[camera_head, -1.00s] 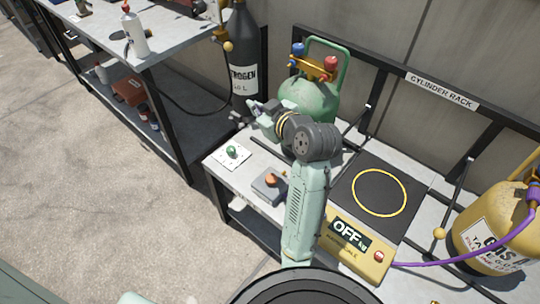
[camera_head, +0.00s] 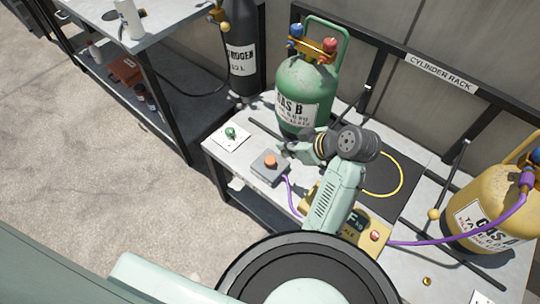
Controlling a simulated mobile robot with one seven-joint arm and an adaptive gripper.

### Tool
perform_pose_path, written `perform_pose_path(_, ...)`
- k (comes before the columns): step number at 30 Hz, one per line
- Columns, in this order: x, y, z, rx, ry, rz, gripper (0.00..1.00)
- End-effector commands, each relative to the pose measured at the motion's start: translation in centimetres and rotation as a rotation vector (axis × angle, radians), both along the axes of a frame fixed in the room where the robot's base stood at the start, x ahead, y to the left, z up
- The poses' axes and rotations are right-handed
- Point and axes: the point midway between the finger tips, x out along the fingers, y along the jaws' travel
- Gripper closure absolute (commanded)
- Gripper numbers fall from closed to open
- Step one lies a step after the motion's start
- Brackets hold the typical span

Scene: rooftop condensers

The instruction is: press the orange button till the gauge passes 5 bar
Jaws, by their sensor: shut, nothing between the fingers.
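The orange button (camera_head: 270,161) sits on top of a small grey box (camera_head: 262,171) on the worktop. My gripper (camera_head: 285,152) is just to the right of the button, partly hidden by my own wrist. It looks shut and empty. I cannot tell whether it touches the box; the button's top is uncovered. No pressure gauge with a readable 5 bar mark shows. A purple hose (camera_head: 289,192) runs from near the box under my arm.
A green gas cylinder (camera_head: 305,85) stands behind my gripper. A green knob on a white plate (camera_head: 230,138) is left of the box. A yellow scale (camera_head: 378,238), its display partly hidden by my arm, and a yellow cylinder (camera_head: 478,228) are to the right. A dark nitrogen cylinder (camera_head: 240,62) stands at the back.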

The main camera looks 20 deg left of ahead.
Motion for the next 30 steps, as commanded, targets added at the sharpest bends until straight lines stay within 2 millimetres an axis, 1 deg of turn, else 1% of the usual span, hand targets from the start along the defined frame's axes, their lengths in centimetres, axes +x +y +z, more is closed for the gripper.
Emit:
perform_pose_path(1, 0.1, 0.7, -1.0, 0.000, 0.002, 0.003, 1.00)
perform_pose_path(4, 0.6, 2.0, -2.0, 0.000, 0.005, 0.004, 1.00)
perform_pose_path(12, 1.9, 5.8, -6.1, -0.002, 0.005, 0.003, 1.00)
perform_pose_path(16, 1.9, 5.7, -8.2, -0.001, 0.006, -0.001, 1.00)
perform_pose_path(21, 2.0, 5.7, -9.7, -0.001, 0.001, -0.001, 1.00)
perform_pose_path(24, 2.0, 5.7, -10.0, -0.002, 0.001, 0.000, 1.00)
perform_pose_path(30, 2.0, 5.6, -10.1, -0.001, 0.000, -0.001, 1.00)
